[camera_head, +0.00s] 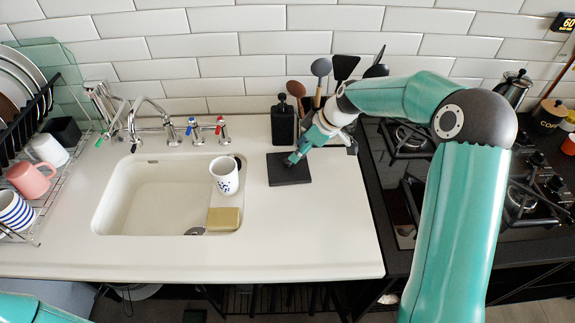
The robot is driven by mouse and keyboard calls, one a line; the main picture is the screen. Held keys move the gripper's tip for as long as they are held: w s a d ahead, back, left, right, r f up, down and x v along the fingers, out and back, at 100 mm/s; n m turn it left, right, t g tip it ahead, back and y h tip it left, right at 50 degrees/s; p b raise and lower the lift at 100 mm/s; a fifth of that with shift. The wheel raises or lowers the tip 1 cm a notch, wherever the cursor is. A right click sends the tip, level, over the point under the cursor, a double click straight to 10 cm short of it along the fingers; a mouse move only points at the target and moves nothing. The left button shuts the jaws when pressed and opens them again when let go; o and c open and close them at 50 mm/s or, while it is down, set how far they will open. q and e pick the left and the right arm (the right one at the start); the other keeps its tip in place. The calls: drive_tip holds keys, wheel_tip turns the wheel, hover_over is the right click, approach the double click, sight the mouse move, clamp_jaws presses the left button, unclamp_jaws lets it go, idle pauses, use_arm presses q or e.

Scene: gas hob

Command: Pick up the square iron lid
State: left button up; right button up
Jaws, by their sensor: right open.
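The square iron lid (289,174) is a flat black plate lying on the white worktop, right of the sink. A small dark knob shows near its middle, partly covered by my right gripper. My right gripper (292,160) is open, with its fingertips at the lid's knob. I cannot tell whether they touch it. A teal part of my left arm shows at the lower left corner, but its gripper is out of view.
A black soap dispenser (283,123) and a holder of utensils (320,72) stand close behind the lid. A spotted white cup (224,175) stands at the sink's right edge, with a sponge (222,219) nearby. The gas hob (405,190) is to the right. The worktop in front is clear.

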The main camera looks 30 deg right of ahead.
sight(288, 161)
drive_tip(key=shift+a+f, duration=0.35)
drive_tip(key=shift+f, duration=0.1)
drive_tip(key=p+x, duration=0.1)
drive_tip(key=x, duration=0.3)
drive_tip(key=shift+a+f, duration=0.15)
drive_tip(key=shift+f, duration=0.05)
drive_tip(key=shift+c, duration=0.2)
clamp_jaws()
